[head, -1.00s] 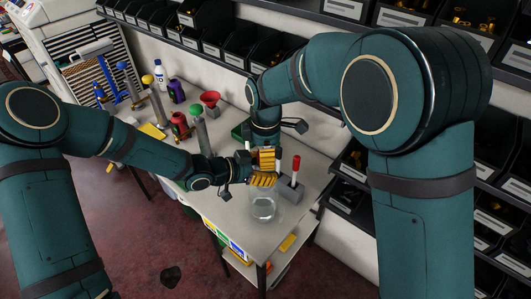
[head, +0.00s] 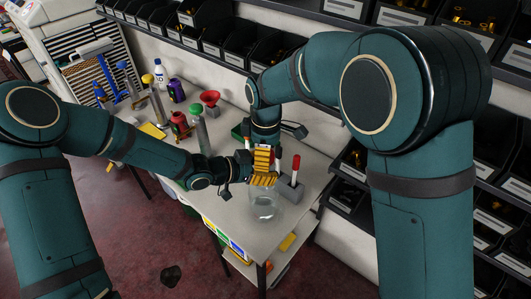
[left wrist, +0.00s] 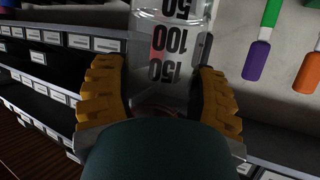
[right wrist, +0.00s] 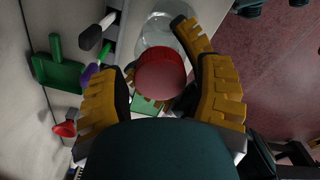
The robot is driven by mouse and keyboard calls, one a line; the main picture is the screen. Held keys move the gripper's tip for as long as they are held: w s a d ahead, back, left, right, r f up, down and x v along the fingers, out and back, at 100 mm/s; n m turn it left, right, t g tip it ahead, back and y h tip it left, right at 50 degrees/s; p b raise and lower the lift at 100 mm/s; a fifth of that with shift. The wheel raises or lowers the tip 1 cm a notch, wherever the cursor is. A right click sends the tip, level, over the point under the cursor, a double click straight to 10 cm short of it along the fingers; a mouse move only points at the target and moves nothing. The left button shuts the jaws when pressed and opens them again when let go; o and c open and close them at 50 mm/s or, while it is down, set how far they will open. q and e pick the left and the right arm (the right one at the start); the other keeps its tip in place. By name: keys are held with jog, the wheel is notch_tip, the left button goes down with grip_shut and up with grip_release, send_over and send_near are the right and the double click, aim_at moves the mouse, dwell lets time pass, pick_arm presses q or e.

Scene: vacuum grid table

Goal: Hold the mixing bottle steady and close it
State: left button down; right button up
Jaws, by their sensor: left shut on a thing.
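The mixing bottle (head: 264,208) is clear and stands near the table's front corner. Its black volume marks show in the left wrist view (left wrist: 167,45). My left gripper (head: 263,181) is shut on the bottle, with a yellow finger on each side of it. A round red cap (right wrist: 162,72) shows at the bottle's top in the right wrist view. My right gripper (right wrist: 163,75) is above the bottle, its fingers apart on either side of the cap, with narrow gaps visible. Whether the cap is seated on the bottle's neck is hidden.
A grey block (head: 288,190) with red-and-white handled tools stands close to the right of the bottle. A red funnel (head: 210,97), a green-topped cylinder (head: 197,125) and a red container (head: 179,124) stand farther back left. Black bins (head: 345,185) border the right.

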jog(key=shift+r, duration=0.1)
jog(key=shift+r, duration=2.15)
jog(key=shift+o, duration=0.6)
jog(key=shift+r+n, duration=1.5)
jog(key=shift+r, duration=0.25)
jog(key=shift+f, duration=0.1)
jog(key=shift+f, duration=3.95)
